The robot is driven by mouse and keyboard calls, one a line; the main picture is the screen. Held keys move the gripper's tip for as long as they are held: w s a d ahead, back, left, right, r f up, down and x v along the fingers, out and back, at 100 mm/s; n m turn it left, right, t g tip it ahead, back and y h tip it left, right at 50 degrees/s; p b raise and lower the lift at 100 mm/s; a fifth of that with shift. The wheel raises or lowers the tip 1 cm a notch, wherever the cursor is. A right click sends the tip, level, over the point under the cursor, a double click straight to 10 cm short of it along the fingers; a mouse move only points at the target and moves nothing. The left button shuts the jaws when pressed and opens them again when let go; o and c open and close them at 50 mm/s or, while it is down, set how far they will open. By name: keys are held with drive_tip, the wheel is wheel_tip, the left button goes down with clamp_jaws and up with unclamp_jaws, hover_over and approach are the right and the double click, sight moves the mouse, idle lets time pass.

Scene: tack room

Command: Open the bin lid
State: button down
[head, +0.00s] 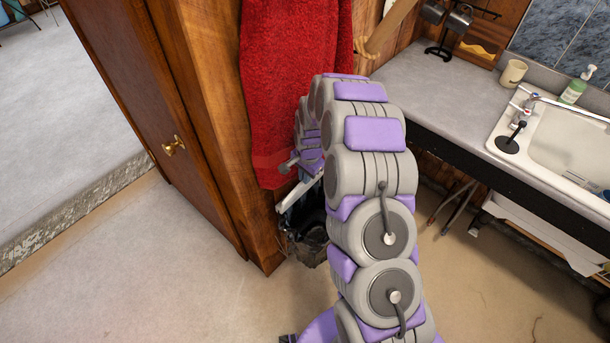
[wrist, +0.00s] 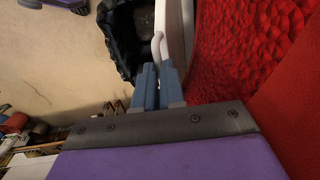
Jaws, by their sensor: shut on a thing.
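The bin (head: 303,238), dark with what looks like a black liner, stands on the floor beside the wooden cabinet, partly behind my arm. Its white lid (head: 297,193) shows as a thin tilted strip above it. In the wrist view, the bin's black inside (wrist: 124,32) shows at the top, with the white lid (wrist: 175,35) seen nearly edge-on to its right. A white loop handle (wrist: 157,44) on the lid reaches between my gripper's blue fingers (wrist: 158,72), which are shut on it. In the head view, my arm hides the fingertips.
A red towel (head: 292,80) hangs just above the bin and fills the right of the wrist view. The wooden cabinet (head: 205,130) is close on the left. A counter (head: 440,95) with a sink (head: 565,140) stands right. Floor in front is clear.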

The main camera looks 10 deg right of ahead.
drive_tip(key=shift+s, duration=0.15)
idle(0.6)
drive_tip(key=s+d+f+t, duration=0.1)
drive_tip(key=s+d+f, duration=0.2)
drive_tip(key=s, duration=0.2)
drive_tip(key=shift+d+y+p, duration=0.3)
drive_tip(key=shift+d+y, duration=0.05)
drive_tip(key=shift+y, duration=0.05)
drive_tip(key=shift+f, duration=0.1)
drive_tip(key=c, duration=1.2)
unclamp_jaws()
drive_tip(key=p+v, duration=0.2)
drive_tip(key=v, duration=1.5)
drive_tip(key=shift+s, duration=0.15)
